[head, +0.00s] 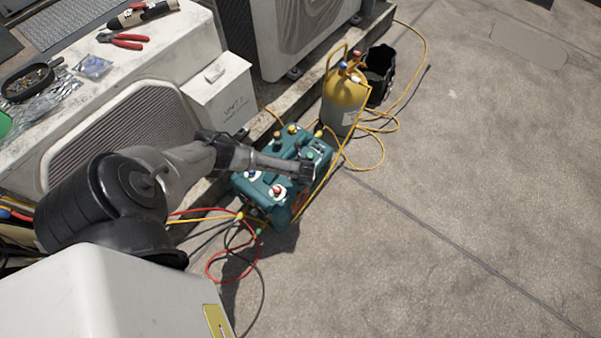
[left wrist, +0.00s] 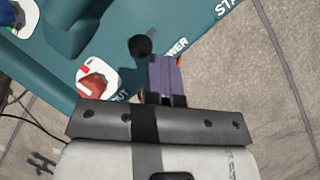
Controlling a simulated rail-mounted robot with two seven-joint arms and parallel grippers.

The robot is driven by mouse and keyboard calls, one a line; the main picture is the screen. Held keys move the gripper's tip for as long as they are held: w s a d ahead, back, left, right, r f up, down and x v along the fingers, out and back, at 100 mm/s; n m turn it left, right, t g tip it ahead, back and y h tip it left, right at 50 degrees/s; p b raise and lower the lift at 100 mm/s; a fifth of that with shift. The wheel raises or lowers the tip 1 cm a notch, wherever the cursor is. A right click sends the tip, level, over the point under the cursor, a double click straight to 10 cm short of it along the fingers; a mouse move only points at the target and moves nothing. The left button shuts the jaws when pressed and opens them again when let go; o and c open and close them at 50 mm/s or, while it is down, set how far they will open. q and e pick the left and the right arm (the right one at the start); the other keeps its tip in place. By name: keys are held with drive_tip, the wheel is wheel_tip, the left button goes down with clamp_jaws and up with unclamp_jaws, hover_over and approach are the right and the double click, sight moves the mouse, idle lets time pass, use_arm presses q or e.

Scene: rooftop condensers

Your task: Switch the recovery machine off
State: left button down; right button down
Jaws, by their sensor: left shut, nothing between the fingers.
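The teal recovery machine (head: 262,180) stands on the ground beside the condensers. My left gripper (head: 306,171) reaches over its right end. In the left wrist view, the teal panel (left wrist: 112,22) fills the upper left. My shut left fingers (left wrist: 165,75) are over the panel and partly cover the "POWER" lettering. A round black part (left wrist: 140,45), perhaps the power switch's tip, shows just left of the fingertips; whether they touch cannot be told. A red valve knob (left wrist: 94,86) on a white plate lies to the left. The switch position is not clear. My right gripper is not in view.
A yellow-topped grey cylinder (head: 343,105) and a black bin (head: 379,77) stand behind the machine. Yellow hoses run around it, and a red hose (head: 209,267) loops in front. A condenser (head: 110,120) with tools on top stands left. Concrete at right is clear.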

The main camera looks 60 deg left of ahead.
use_arm(q)
drive_tip(key=shift+a+r+p, duration=0.15)
drive_tip(key=shift+r+p, duration=0.55)
drive_tip(key=shift+r, duration=0.1)
